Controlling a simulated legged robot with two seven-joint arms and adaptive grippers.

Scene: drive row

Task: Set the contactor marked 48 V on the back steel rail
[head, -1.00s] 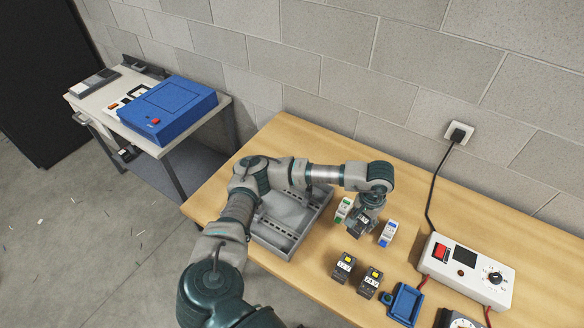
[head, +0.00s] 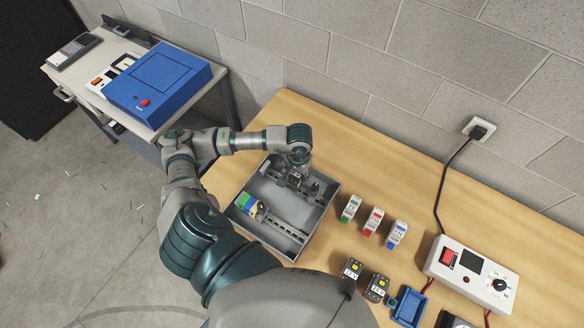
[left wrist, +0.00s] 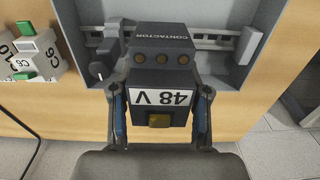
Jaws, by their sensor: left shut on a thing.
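My left gripper (head: 297,174) is shut on the dark grey contactor marked 48 V (left wrist: 162,75), whose label reads upside down in the left wrist view. In the head view it is a small dark block (head: 294,181) over the back part of the grey tray (head: 328,212). The back steel rail (left wrist: 205,40) shows behind the contactor in the left wrist view, partly hidden by it. I cannot tell whether contactor and rail touch. A small dark piece (left wrist: 101,70) sits by the rail beside it. My right gripper is out of view.
Green, blue and yellow blocks (head: 250,205) sit at the front rail's left end. Three small breakers (head: 373,221) stand right of the tray. Two dark contactors (head: 375,288), a blue holder (head: 408,306) and a power supply (head: 472,270) stand farther right and forward.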

